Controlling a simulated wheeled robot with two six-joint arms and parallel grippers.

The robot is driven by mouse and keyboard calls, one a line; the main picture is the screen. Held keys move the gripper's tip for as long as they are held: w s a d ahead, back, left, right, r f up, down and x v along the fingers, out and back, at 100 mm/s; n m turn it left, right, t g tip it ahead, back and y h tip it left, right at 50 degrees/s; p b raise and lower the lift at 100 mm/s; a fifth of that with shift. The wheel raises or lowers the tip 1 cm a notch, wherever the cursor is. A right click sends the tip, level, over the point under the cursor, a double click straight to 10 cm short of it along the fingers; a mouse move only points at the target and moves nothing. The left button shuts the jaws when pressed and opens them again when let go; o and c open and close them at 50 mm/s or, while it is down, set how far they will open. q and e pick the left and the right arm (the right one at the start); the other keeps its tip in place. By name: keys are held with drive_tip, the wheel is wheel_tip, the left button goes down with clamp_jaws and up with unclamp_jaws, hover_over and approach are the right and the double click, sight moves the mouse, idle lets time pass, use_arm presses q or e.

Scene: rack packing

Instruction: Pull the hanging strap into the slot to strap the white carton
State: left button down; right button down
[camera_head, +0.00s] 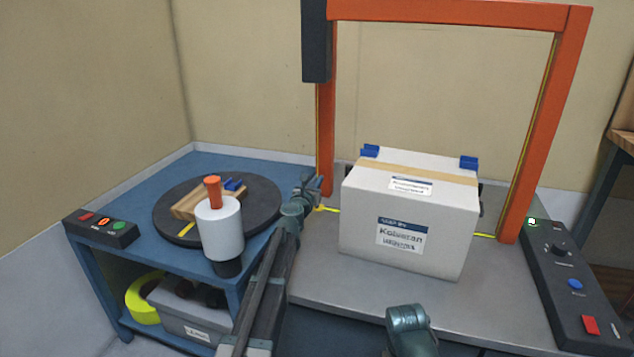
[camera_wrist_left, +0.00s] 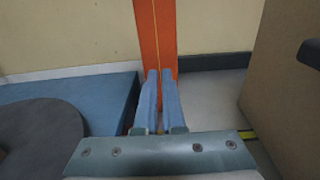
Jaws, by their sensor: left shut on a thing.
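The white carton (camera_head: 352,225) stands upright on the grey table under the orange arch (camera_head: 450,12), with a tan tape band on top. In the left wrist view its side (camera_wrist_left: 285,85) looks brown at the right. The thin yellow strap (camera_head: 545,90) runs along the arch's posts and shows low on both sides of the carton; it also shows in the left wrist view (camera_wrist_left: 156,35). My left gripper (camera_head: 316,186) is at the left post, its fingers (camera_wrist_left: 160,78) shut on the strap, left of the carton. The slot cannot be made out.
A blue bench (camera_head: 180,162) at the left carries a dark turntable (camera_head: 262,195), a white cylinder (camera_head: 220,235) and a button box (camera_head: 100,232). A control panel (camera_head: 565,265) lies right of the carton. The grey table is clear in front of the carton.

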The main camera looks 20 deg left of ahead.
use_arm(q)
drive_tip(key=shift+f, duration=0.35)
use_arm(e)
drive_tip(key=shift+f, duration=0.3)
use_arm(q)
drive_tip(key=c, duration=1)
unclamp_jaws()
drive_tip(key=s, duration=1.4)
drive_tip(key=shift+a, duration=0.25)
